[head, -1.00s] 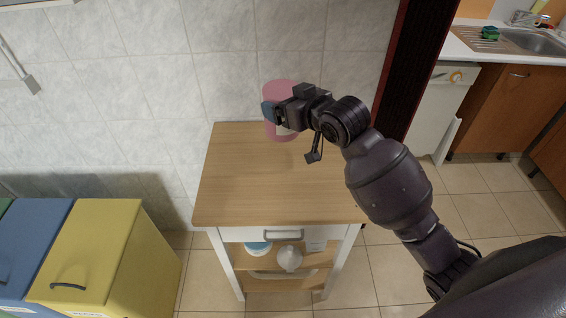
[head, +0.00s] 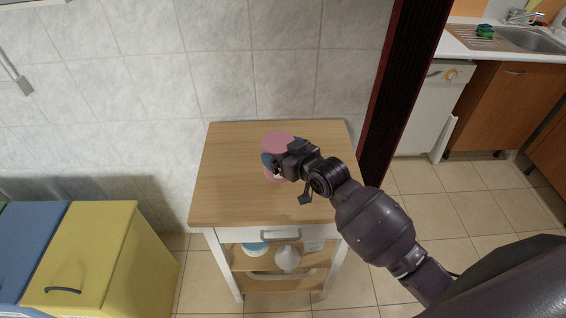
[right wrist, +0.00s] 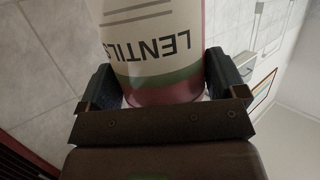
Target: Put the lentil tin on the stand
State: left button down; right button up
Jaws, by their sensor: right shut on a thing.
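The lentil tin (head: 277,138) is pink. In the right wrist view the tin (right wrist: 155,50) shows a cream label reading "LENTILS", upside down in that picture, with a green band. My right gripper (head: 273,163) is shut on the tin, with one finger on each side of it. The stand (head: 225,190) is a small white cart with a light wooden top. The tin is over the middle of that top; I cannot tell whether its base touches it. My gripper hides part of the tin. My left gripper is not in view.
The wooden top is otherwise clear. Below it are a drawer and a shelf with a blue-and-white item (head: 255,248) and a white item (head: 287,258). Yellow (head: 85,250) and blue (head: 30,240) bins stand at left. A tiled wall is behind, a dark post (head: 400,90) at right.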

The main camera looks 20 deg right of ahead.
jog(key=shift+f, duration=1.9)
jog(key=o, duration=0.9)
jog(key=shift+f, duration=0.2)
jog(key=shift+r, duration=0.15)
jog(key=shift+s, duration=0.2)
jog(key=v, duration=1.2)
jog(key=s+d+f+m+h, duration=0.1)
jog(key=s+d+f, duration=0.1)
jog(key=s+f, duration=0.2)
jog(key=s+d+f+m+g+h, duration=0.1)
jog(key=s+d+f+h, duration=0.1)
jog(key=s+f, duration=0.3)
jog(key=s+d+f+m+h, duration=0.1)
jog(key=s+d+f+h, duration=0.1)
jog(key=s+f, duration=0.3)
jog(key=shift+s+g, duration=0.4)
jog(key=shift+s, duration=0.1)
